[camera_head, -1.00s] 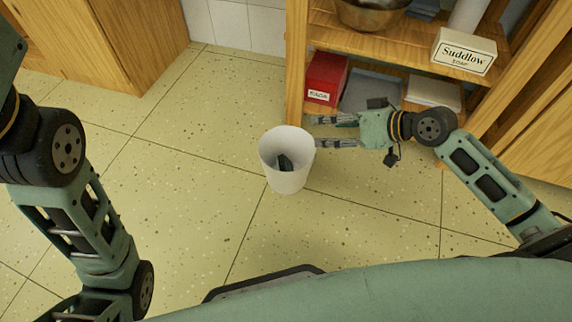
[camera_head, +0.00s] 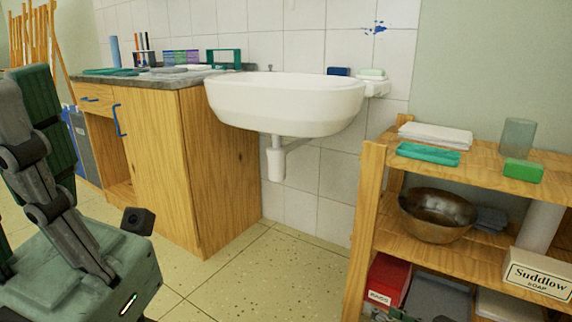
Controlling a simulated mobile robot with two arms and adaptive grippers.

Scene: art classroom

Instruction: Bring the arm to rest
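My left gripper (camera_head: 42,110) is raised close to the camera at the left edge, its fingers pointing up. One finger's grey links and a dark green pad show. The other finger is largely cut off or hidden, so I cannot tell whether it is open or shut. I see no object in it. My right gripper is not clearly in view. The bin is out of view.
A wooden cabinet (camera_head: 155,160) and a white sink (camera_head: 285,105) stand ahead. At right a wooden shelf (camera_head: 368,220) holds a metal bowl (camera_head: 437,215), a red box (camera_head: 387,277) and a Suddlow soap box (camera_head: 540,273). The floor (camera_head: 265,280) between is clear.

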